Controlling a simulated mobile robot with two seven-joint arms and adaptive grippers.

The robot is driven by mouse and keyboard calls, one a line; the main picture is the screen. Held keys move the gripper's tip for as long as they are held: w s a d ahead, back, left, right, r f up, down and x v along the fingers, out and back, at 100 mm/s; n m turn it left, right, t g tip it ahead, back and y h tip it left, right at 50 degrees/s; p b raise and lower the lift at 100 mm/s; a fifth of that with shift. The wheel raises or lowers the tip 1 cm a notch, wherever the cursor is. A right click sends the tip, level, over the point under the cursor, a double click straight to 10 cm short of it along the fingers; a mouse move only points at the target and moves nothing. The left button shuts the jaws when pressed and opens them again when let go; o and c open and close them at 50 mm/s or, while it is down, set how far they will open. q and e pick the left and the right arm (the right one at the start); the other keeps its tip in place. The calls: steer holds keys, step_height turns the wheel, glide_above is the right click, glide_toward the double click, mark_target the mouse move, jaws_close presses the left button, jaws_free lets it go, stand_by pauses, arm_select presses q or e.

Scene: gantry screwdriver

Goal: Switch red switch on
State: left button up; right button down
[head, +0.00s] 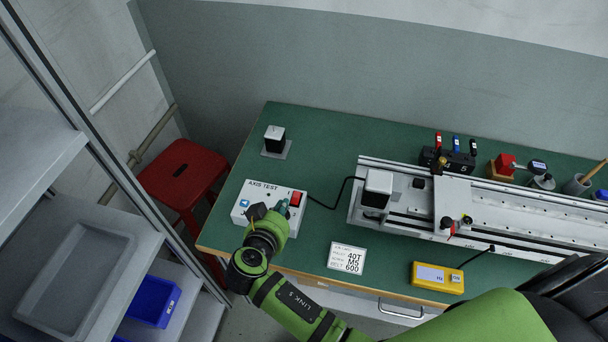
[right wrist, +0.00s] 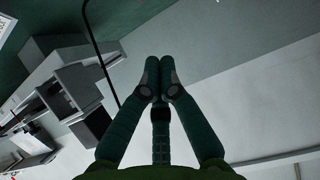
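The white AXIS TEST box (head: 247,195) stands near the left front corner of the green bench. The red switch (head: 296,198) is on its upper right part, and a blue-marked control (head: 244,203) is at its left. My right gripper (head: 281,207) is over the box, its tip just left of the red switch; I cannot tell whether it touches. In the right wrist view its dark green fingers (right wrist: 160,75) are together at the tips with nothing visible between them. The red switch does not show in that view. My left gripper is not in view.
A black cable runs from the box to the gantry rail (head: 520,212) on the right. A label card (head: 347,258) and a yellow meter (head: 437,277) lie along the bench front. A dark block (head: 275,139) stands behind the box. A red stool (head: 183,172) is left of the bench.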

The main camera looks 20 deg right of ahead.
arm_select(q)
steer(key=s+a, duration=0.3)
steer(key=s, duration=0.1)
arm_select(e)
steer(key=b, duration=0.4)
glide_above(294, 199)
steer(key=s+a, duration=0.1)
steer(key=s, duration=0.1)
step_height(294, 199, down, 4)
steer(key=shift+w+a+f, duration=0.1)
steer(key=shift+w+f, duration=0.05)
steer(key=shift+f, duration=0.05)
steer(key=f+b, duration=0.1)
steer(key=w+f, duration=0.1)
steer(key=d+f+b, duration=0.1)
steer(key=shift+w+f+b, duration=0.2)
steer(key=shift+f+b, duration=0.05)
steer(key=shift+b, duration=0.1)
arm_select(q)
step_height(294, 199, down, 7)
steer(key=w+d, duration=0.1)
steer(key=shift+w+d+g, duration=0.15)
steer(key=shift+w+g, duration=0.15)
arm_select(e)
steer(key=shift+f, duration=0.1)
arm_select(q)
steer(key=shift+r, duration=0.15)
arm_select(e)
steer(key=shift+w, duration=0.1)
